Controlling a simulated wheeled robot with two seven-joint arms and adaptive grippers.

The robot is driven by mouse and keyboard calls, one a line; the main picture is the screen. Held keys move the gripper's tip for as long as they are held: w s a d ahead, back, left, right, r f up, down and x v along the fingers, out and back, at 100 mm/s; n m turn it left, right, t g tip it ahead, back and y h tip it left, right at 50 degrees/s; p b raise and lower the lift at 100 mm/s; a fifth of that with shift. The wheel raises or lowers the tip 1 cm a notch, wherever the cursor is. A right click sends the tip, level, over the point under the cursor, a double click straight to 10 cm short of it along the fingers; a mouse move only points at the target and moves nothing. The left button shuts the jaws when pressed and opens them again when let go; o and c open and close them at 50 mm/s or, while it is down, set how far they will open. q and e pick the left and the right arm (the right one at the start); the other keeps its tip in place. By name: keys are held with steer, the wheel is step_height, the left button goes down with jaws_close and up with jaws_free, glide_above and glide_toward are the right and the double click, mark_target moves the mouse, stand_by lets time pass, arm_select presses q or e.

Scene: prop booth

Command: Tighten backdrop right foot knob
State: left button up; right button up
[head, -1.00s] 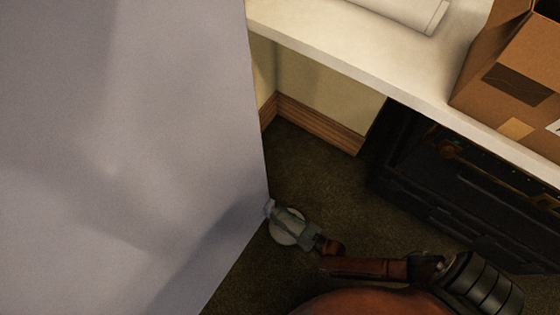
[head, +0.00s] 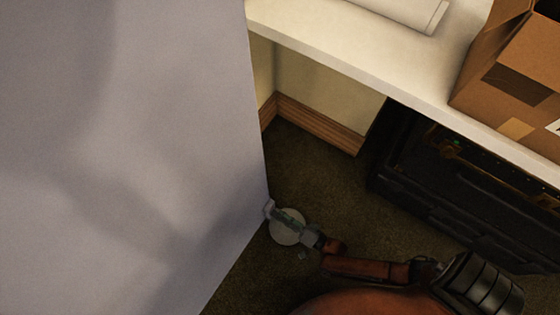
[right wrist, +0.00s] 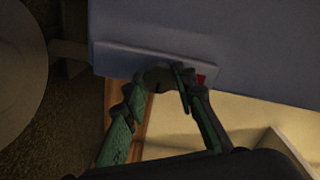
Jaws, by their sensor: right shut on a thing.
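The grey backdrop (head: 130,150) fills the left of the head view. A small grey foot part (head: 268,209) shows at its lower right edge. In the right wrist view the foot (right wrist: 115,60) is a grey-blue bar along the panel's edge. The rounded, dark knob (right wrist: 158,77) sits against it, between my fingertips and partly hidden by them. My right gripper (head: 276,213) reaches the foot from the right; in the wrist view its green fingers (right wrist: 157,88) are shut on the knob. A small red mark (right wrist: 201,79) shows beside one finger. My left gripper is out of view.
A white table (head: 350,60) with a cardboard box (head: 525,60) stands at the upper right. A black case (head: 470,190) is below it. Carpet between is clear.

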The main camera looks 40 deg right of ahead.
steer(key=m, duration=0.4)
steer(key=shift+d+m, duration=0.15)
steer(key=shift+m, duration=0.15)
stand_by(0.5)
steer(key=o, duration=1.2)
steer(key=shift+c, duration=0.2)
steer(key=v, duration=1.2)
